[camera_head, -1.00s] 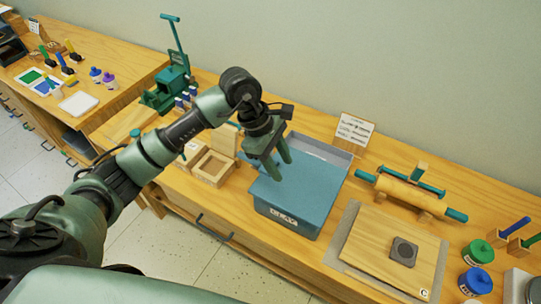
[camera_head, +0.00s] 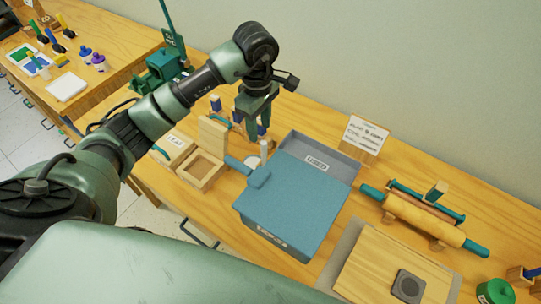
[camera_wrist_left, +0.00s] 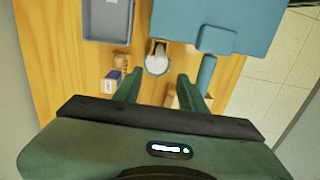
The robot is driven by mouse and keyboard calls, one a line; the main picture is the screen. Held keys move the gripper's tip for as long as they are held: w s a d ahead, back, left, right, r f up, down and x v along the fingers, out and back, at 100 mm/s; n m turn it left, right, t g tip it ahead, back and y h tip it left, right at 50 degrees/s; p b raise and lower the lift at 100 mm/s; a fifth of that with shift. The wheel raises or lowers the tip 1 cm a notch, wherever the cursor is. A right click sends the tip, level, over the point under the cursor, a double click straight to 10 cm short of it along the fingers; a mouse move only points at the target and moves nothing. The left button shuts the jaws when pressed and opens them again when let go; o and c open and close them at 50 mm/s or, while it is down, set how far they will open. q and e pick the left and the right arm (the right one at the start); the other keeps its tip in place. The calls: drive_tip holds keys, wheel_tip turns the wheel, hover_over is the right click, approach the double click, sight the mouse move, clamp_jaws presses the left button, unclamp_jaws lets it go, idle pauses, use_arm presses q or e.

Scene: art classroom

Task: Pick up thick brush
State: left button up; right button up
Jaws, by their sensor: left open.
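My left gripper (camera_head: 253,122) is open and empty, pointing down behind the blue box. In the left wrist view its two fingers (camera_wrist_left: 159,80) stand apart, with a small round white dish or pot (camera_wrist_left: 157,66) just beyond them. A short upright piece with a pale and brown top (camera_wrist_left: 158,47) stands at that dish; it may be the thick brush, but it is too small to tell. In the head view a pale upright piece (camera_head: 263,151) shows there beside the box, partly close under the gripper. My right gripper is not in view.
The blue box (camera_head: 290,205) with its grey tray (camera_head: 325,163) stands right of the gripper. A wooden open box (camera_head: 202,170) is to the left, a green press (camera_head: 158,72) behind it.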

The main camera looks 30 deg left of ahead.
use_arm(q)
drive_tip(key=b, duration=0.5)
hover_over(264, 157)
drive_tip(key=a, duration=0.1)
wheel_tip(264, 157, down, 6)
drive_tip(key=f+p, duration=0.1)
drive_tip(key=f, duration=0.3)
drive_tip(key=f+p, duration=0.1)
drive_tip(key=f, duration=0.1)
drive_tip(key=shift+w+d+f+p, duration=0.35)
drive_tip(key=shift+f, duration=0.3)
clamp_jaws()
